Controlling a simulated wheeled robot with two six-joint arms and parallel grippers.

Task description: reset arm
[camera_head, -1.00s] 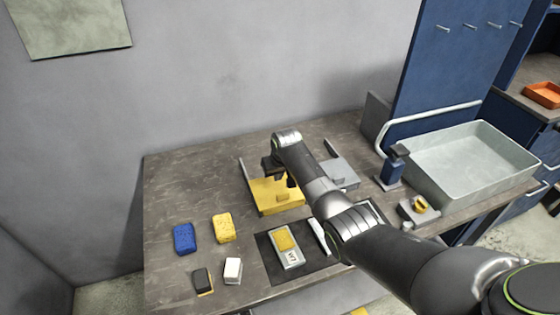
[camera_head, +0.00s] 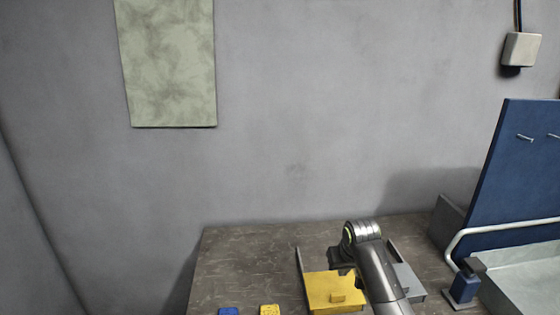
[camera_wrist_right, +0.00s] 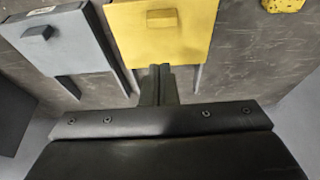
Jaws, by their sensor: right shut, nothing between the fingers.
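My right gripper (camera_head: 343,268) is above the back of the table, just behind the yellow bracket (camera_head: 335,290). In the right wrist view its fingers (camera_wrist_right: 159,72) are closed together with nothing between them, and the yellow bracket (camera_wrist_right: 165,30) lies beyond their tips. My right arm comes in from the bottom right of the head view and hides part of the grey bracket (camera_head: 407,281). My left gripper is in no view.
A blue sponge (camera_head: 229,311) and a yellow sponge (camera_head: 269,310) show at the bottom edge. A grey basin (camera_head: 520,280) and blue panel (camera_head: 515,190) stand at the right. The table's back left (camera_head: 245,262) is clear.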

